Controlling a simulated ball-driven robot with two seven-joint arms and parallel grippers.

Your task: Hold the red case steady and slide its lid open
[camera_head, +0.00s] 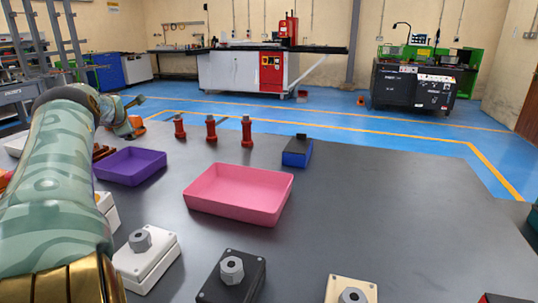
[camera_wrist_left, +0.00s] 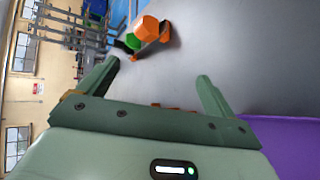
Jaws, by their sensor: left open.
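At the bottom right edge of the head view, a box with a dark top and a thin strip of red (camera_head: 487,299) is cut off by the frame; it may be the red case, and most of it is out of view. My left gripper (camera_head: 140,115) is at the far left of the table, well away from it. In the left wrist view the left gripper (camera_wrist_left: 157,75) is open with nothing between its fingers. My right gripper is not in view.
An orange object (camera_wrist_left: 147,30) lies beyond the left fingers. A purple tray (camera_head: 130,167), pink tray (camera_head: 237,206), blue box with dark lid (camera_head: 297,152), red posts (camera_head: 211,130) and knobbed boxes (camera_head: 147,258) stand on the table. The table's right middle is clear.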

